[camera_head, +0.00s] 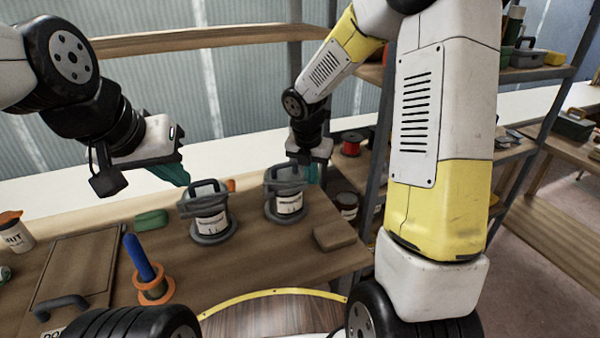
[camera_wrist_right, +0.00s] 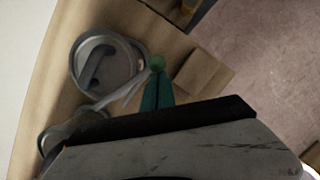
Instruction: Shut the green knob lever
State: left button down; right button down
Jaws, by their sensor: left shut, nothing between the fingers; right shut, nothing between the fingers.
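The green knob (camera_wrist_right: 157,62) sits at the end of a pale grey lever (camera_wrist_right: 128,93) in the right wrist view. The lever runs beside the round lid of a grey canister (camera_wrist_right: 83,72). This seems to be the right-hand canister (camera_head: 289,204) in the head view, where I cannot make out the knob. My right gripper (camera_wrist_right: 157,80) is shut and empty, its teal fingertips at the knob; I cannot tell whether they touch. My left gripper (camera_head: 180,178) is shut and empty above the bench's left part.
A second grey canister (camera_head: 209,222) stands to the left. A green block (camera_head: 151,220), an orange ring stand with a blue rod (camera_head: 140,260) and a hatch panel (camera_head: 75,268) are on the bench. A wooden block (camera_head: 335,235) lies near the right edge. A shelf post (camera_head: 378,165) stands beyond.

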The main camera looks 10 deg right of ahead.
jog(key=w+n, duration=0.2)
jog(key=w, duration=0.1)
jog(key=shift+w+d+n+y, duration=0.25)
jog(key=shift+d+n+y, duration=0.1)
jog(key=shift+n+y, duration=0.05)
jog(key=shift+w, duration=0.8)
jog(key=shift+w+a, duration=0.1)
jog(key=shift+a, duration=0.15)
